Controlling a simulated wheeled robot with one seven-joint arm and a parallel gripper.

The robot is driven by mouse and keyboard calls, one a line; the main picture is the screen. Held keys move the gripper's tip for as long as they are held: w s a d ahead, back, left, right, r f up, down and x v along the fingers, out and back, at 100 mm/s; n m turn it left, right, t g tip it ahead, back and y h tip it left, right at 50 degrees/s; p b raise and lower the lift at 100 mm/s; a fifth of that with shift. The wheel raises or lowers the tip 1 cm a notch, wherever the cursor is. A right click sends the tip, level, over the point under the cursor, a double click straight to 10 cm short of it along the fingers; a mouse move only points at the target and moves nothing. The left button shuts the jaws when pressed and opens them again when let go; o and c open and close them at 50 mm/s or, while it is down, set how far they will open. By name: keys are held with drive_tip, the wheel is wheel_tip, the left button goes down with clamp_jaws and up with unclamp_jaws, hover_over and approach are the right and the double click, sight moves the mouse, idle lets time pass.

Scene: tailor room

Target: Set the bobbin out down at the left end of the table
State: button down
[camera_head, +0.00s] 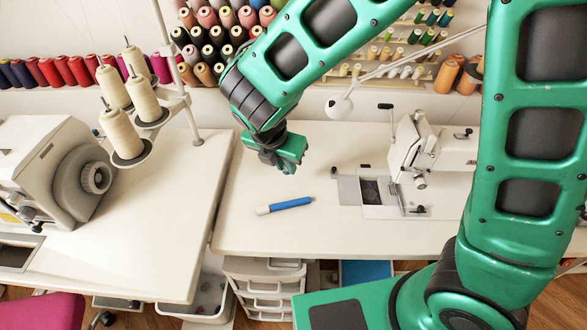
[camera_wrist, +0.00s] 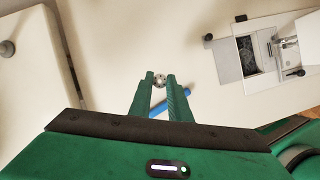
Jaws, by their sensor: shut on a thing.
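My gripper (camera_head: 287,167) is over the left part of the right-hand sewing table (camera_head: 330,236). In the wrist view my gripper (camera_wrist: 160,80) is shut on the bobbin (camera_wrist: 159,80), a small round metallic piece between its fingertips. In the head view the bobbin is too small or hidden to make out. I cannot tell exactly how high it is above the table top. A blue marker with a white end (camera_head: 285,206) lies on the table below and in front of my gripper; it also shows behind the fingers in the wrist view (camera_wrist: 172,102).
A white sewing machine (camera_head: 432,150) stands on the table's right side. A second table (camera_head: 150,245) with a larger machine (camera_head: 55,165) and a thread stand (camera_head: 128,145) is across a narrow gap at left. The table's left strip looks clear.

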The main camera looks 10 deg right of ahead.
sight(297, 176)
drive_tip(key=w+d+f, duration=0.1)
drive_tip(key=w, duration=0.1)
drive_tip(key=w+d+f, duration=0.1)
drive_tip(key=d+f, duration=0.1)
drive_tip(key=shift+w+d+f, duration=0.1)
drive_tip(key=shift+w, duration=0.3)
drive_tip(key=shift+f, duration=1.95)
drive_tip(key=c, duration=1.7)
unclamp_jaws()
drive_tip(key=shift+f, duration=0.1)
drive_tip(key=shift+o, duration=0.2)
drive_tip(key=v, duration=1.2)
